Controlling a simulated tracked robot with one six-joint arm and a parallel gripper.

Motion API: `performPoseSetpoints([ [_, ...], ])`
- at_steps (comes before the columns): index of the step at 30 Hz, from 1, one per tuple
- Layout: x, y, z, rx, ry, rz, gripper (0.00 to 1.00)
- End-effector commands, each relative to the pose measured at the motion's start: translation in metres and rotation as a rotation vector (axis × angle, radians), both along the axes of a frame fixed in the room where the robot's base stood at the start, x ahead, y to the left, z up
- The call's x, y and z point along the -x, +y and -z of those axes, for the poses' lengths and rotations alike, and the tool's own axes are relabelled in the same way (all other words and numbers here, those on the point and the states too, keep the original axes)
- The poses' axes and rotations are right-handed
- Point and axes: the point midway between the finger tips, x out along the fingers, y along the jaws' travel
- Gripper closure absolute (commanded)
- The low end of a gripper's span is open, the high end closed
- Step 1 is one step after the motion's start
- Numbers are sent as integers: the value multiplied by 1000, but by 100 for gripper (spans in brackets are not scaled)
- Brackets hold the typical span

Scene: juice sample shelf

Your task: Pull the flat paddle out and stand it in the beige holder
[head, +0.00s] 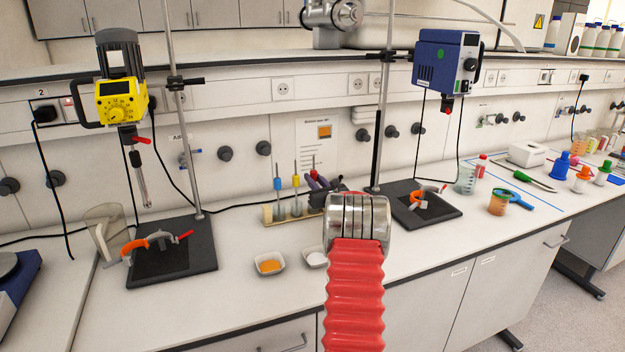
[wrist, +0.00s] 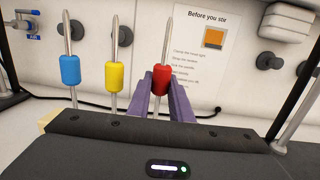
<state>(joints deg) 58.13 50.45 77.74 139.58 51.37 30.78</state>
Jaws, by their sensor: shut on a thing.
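My gripper (wrist: 161,82) has purple fingers shut on the red collar (wrist: 163,80) of an upright metal-shafted stirrer. In the head view, my gripper (head: 319,182) is at the right end of the beige holder (head: 268,216), partly behind my wrist. Stirrers with a blue collar (head: 278,183) and a yellow collar (head: 295,181) stand in the holder. The lower end of the red-collared stirrer is hidden, so I cannot tell whether it is the flat paddle or whether it touches the holder. In the wrist view, only a corner of the holder (wrist: 47,119) shows.
A yellow overhead stirrer (head: 122,100) hangs on a stand at left, a blue one (head: 446,62) on a stand at right. Two small dishes, one with orange contents (head: 269,264), one with white (head: 315,258), sit in front of the holder. A beaker (head: 105,230) stands at left.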

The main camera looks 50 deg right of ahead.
Motion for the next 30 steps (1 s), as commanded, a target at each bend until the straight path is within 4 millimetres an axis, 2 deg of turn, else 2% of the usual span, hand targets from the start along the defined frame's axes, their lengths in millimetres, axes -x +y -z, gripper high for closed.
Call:
performPoseSetpoints([
  [11, 0, 0, 1, 0, -1, 0, 100],
  [12, 0, 0, 1, 0, -1, 0, 78],
  [19, 0, 0, 1, 0, -1, 0, 62],
  [21, 0, 0, 1, 0, 0, 0, 59],
  [30, 1, 1, 2, 0, 1, 0, 59],
])
